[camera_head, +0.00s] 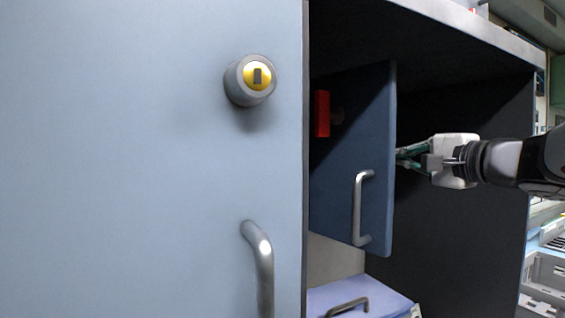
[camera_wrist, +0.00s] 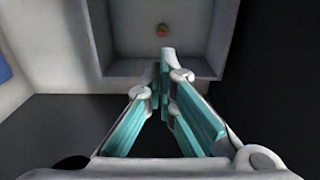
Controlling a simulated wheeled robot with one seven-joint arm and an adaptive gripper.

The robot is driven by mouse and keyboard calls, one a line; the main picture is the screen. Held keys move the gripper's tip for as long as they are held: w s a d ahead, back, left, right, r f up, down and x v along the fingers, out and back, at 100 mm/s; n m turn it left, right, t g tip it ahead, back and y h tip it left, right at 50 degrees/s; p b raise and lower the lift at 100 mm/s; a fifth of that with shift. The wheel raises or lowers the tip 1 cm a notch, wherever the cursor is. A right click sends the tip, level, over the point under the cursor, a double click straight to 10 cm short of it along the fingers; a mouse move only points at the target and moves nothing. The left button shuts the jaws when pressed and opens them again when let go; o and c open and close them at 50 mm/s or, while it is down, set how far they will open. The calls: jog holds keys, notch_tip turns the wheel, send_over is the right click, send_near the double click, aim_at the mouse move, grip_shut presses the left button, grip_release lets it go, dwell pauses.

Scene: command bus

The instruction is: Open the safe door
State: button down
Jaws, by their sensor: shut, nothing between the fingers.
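The dark blue safe door (camera_head: 352,150) stands swung out inside a dark cabinet in the head view. It has a silver bar handle (camera_head: 362,208) and a red block (camera_head: 322,113) on its face. My gripper (camera_head: 402,156) is at the door's right edge, its fingertips close to or partly behind it; contact cannot be told. In the wrist view my gripper (camera_wrist: 165,75) has its teal-padded fingers together and empty.
A large light blue door (camera_head: 150,160) with a yellow-faced lock (camera_head: 257,76) and a curved metal handle (camera_head: 262,255) fills the left of the head view. A lavender drawer unit (camera_head: 385,300) sits below the safe door. The dark cabinet wall (camera_head: 460,230) is to the right.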

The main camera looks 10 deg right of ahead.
aim_at(352, 157)
jog(key=shift+s+a+r+b, duration=0.1)
jog(key=shift+s+a+b, duration=0.65)
jog(key=shift+a, duration=1.45)
jog(key=shift+s+a+r+b, duration=0.1)
jog(key=shift+s+a+b, duration=0.65)
jog(key=shift+a, duration=1.4)
jog(key=shift+s+a+b, duration=0.35)
jog(key=shift+s+a, duration=0.7)
jog(key=shift+a, duration=1.15)
jog(key=shift+w+d+f+b, duration=0.15)
jog(key=shift+w+d, duration=0.25)
jog(key=shift+d, duration=0.5)
jog(key=shift+w+d+r+b, duration=0.15)
jog(key=shift+w+d, duration=0.3)
jog(key=shift+d, duration=0.5)
jog(key=shift+w+d+f+b, duration=0.1)
jog(key=shift+w+d+b, duration=0.25)
jog(key=shift+d, duration=0.55)
jog(key=p+v, duration=0.4)
jog(key=v, duration=2.1)
jog(key=shift+d, duration=0.15)
jog(key=shift+f, duration=0.1)
